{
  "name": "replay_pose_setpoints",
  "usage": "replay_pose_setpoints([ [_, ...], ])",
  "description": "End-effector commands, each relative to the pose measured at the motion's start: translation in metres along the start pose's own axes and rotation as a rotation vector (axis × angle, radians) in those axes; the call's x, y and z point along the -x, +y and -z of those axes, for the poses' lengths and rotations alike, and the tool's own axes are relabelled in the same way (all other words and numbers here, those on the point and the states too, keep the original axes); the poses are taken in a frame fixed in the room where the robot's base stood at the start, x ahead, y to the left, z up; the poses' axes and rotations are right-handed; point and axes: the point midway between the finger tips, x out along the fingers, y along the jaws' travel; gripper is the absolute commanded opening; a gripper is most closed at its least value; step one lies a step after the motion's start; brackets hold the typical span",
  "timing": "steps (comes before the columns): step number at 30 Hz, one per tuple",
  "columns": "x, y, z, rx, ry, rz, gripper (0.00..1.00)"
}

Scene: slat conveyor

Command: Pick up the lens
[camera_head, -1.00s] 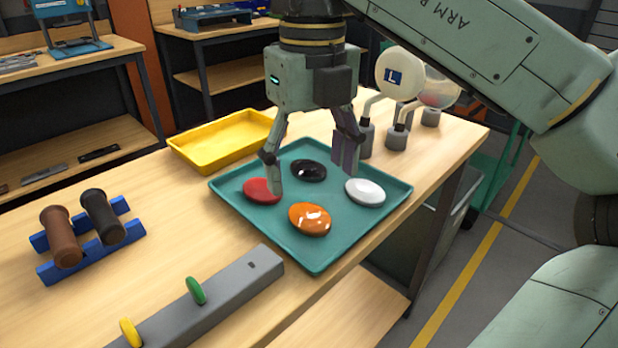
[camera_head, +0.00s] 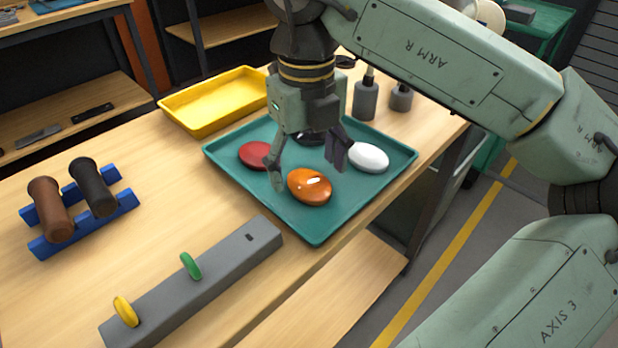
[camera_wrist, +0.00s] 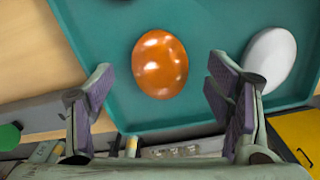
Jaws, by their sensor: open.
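Several glossy, oval, lens-like discs lie apart on a teal tray (camera_head: 325,228). An orange disc (camera_head: 310,187) is at the front, a red one (camera_head: 255,155) at the left, a white one (camera_head: 368,158) at the right. A black one (camera_head: 311,138) at the back is partly hidden by my gripper. My gripper (camera_head: 308,170) is open and empty, pointing down over the tray just behind the orange disc. In the wrist view the orange disc (camera_wrist: 160,64) lies between and beyond the spread fingers; the white disc (camera_wrist: 270,58) is beyond the right finger.
A yellow tray (camera_head: 212,103) stands behind left. A blue rack (camera_head: 85,218) with brown and black cylinders is at left. A grey bar (camera_head: 195,285) with green and yellow discs lies in front. Grey-based stands (camera_head: 366,100) are behind right.

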Motion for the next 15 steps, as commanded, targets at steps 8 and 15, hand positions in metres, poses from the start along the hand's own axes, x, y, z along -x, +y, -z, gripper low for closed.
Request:
replay_pose_setpoints([
  [8,-0.0136,-0.0002,0.0002,-0.001,-0.001,0.000,0.73],
  [15,-0.0133,-0.0002,0.0003,-0.001,-0.001,0.000,0.64],
])
